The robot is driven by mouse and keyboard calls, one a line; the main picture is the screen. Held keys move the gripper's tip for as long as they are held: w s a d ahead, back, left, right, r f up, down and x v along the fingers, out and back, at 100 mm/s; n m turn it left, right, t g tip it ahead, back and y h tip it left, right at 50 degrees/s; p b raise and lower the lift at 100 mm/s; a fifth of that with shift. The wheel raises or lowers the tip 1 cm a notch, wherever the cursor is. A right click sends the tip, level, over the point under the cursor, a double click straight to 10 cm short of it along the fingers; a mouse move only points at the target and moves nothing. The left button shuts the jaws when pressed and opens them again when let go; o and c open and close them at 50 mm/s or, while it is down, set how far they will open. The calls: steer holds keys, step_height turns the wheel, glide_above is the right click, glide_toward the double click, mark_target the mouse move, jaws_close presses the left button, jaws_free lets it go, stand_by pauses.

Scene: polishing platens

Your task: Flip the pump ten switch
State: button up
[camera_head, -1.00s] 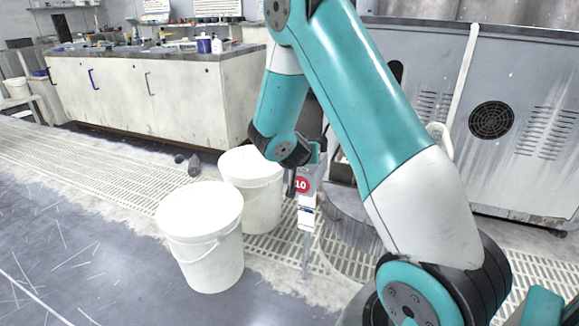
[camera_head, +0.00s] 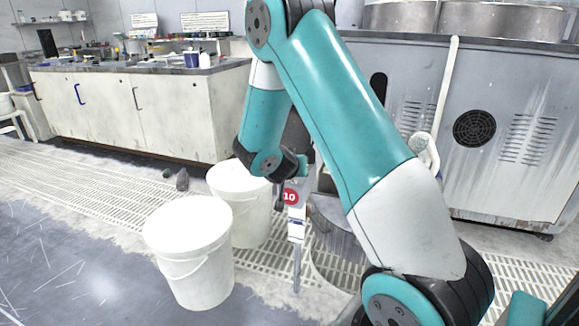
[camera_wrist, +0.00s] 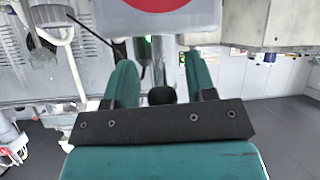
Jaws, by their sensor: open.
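A red disc marked 10 (camera_head: 290,197) sits on a pale box on a thin upright post (camera_head: 296,270), beside a white bucket. In the wrist view part of the red disc (camera_wrist: 155,3) shows at the top edge. My gripper (camera_wrist: 160,75) is open there, with teal fingers apart on both sides of a dark rounded thing (camera_wrist: 160,95) and a small green light (camera_wrist: 148,48). I cannot tell whether the dark thing is the switch or whether a finger touches it. In the head view my gripper (camera_head: 304,166) is close by the disc, mostly hidden by my wrist.
Two white lidded buckets, the front one (camera_head: 188,250) and the rear one (camera_head: 250,215), stand left of the post. A grey vented machine (camera_head: 500,130) fills the right. A long cabinet (camera_head: 165,115) is behind. Open floor (camera_head: 60,250) lies at left.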

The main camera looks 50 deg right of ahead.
steer(key=p+v, duration=0.3)
steer(key=v, duration=1.4)
steer(key=shift+d, duration=0.1)
